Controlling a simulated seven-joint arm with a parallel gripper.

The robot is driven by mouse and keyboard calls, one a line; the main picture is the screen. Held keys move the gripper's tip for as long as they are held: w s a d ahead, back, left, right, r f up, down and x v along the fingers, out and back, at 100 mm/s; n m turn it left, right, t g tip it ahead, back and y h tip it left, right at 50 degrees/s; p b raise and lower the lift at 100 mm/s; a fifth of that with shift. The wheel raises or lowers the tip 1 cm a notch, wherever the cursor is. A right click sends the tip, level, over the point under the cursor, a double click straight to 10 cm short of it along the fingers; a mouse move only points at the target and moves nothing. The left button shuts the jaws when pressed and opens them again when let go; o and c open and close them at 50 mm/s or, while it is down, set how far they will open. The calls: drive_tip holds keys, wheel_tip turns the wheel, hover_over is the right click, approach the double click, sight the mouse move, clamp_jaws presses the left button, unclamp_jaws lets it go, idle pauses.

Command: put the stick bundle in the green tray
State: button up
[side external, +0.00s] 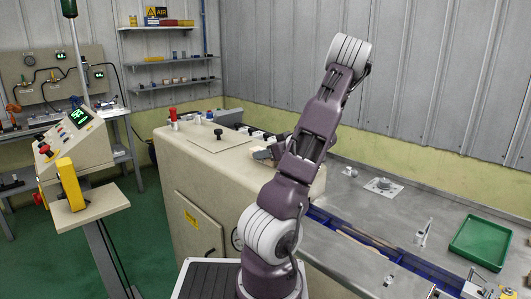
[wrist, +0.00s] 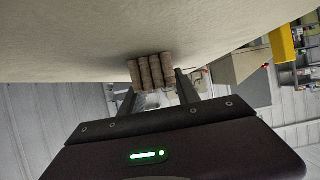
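The stick bundle (wrist: 152,71), several short brown sticks side by side, shows in the wrist view at the far end of my gripper (wrist: 154,88). My gripper's two fingers stand apart, one on each side of the bundle. Whether they press on it or leave a small gap cannot be told. The bundle is close to a beige surface, with a shadow beside it. In the side view my arm hides most of the gripper, and the bundle cannot be made out clearly. The green tray (side external: 481,242) lies at the right on the metal table and looks empty.
The beige machine (side external: 185,170) stands left of my arm, with small fittings on top. A blue rail (side external: 340,225) runs along the metal table (side external: 400,215), which carries several small metal fittings. A control console (side external: 75,145) stands at the left.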

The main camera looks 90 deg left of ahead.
drive_tip(key=o, duration=0.4)
drive_tip(key=shift+r, duration=0.1)
